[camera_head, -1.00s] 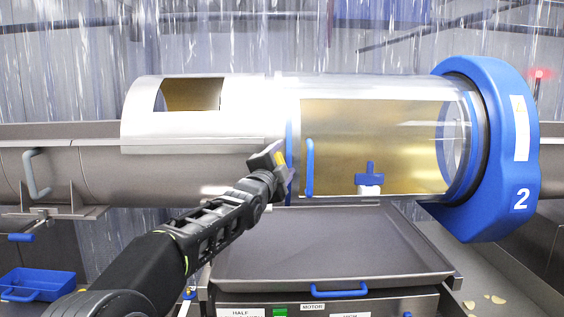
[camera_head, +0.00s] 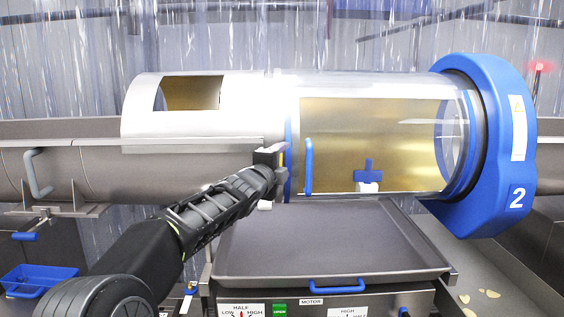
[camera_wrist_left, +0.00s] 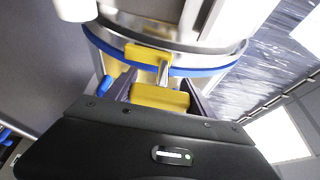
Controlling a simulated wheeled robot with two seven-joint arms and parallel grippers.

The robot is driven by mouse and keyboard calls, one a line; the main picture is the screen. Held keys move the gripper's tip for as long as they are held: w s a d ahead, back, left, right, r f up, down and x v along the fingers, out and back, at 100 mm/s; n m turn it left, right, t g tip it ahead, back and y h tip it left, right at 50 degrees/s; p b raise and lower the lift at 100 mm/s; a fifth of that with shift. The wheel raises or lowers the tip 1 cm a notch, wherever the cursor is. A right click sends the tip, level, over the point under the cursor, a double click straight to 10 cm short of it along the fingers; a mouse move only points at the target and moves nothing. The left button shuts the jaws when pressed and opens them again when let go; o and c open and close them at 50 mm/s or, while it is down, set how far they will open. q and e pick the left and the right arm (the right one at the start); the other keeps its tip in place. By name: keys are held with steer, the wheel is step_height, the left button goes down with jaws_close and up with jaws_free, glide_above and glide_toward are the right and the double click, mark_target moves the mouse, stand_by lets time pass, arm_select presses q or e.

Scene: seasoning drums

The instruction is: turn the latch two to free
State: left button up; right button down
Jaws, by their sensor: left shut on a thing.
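The latch shows in the left wrist view as a yellow block (camera_wrist_left: 160,97) with a metal stem leading to a yellow bar at the blue band (camera_wrist_left: 205,71) of the drum. My left gripper (camera_wrist_left: 158,92) is shut on the yellow block, with one dark finger on each side. In the head view my left gripper (camera_head: 275,156) is at the blue band near the middle of the drum (camera_head: 375,140), and it mostly hides the latch. The blue end housing (camera_head: 493,145) bears the number 2. My right gripper is not in view.
A blue upright handle (camera_head: 308,165) is just right of my gripper, and a blue knob (camera_head: 367,172) is farther right. A grey tray (camera_head: 330,240) lies below the drum, above a control panel (camera_head: 312,302). A blue bin (camera_head: 40,280) is at lower left.

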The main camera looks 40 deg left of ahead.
arm_select(q)
steer(key=o, duration=1.4)
steer(key=shift+s, duration=0.1)
steer(key=b+v, duration=0.3)
steer(key=v, duration=0.4)
steer(key=shift+s+d, duration=0.15)
steer(key=shift+s, duration=0.15)
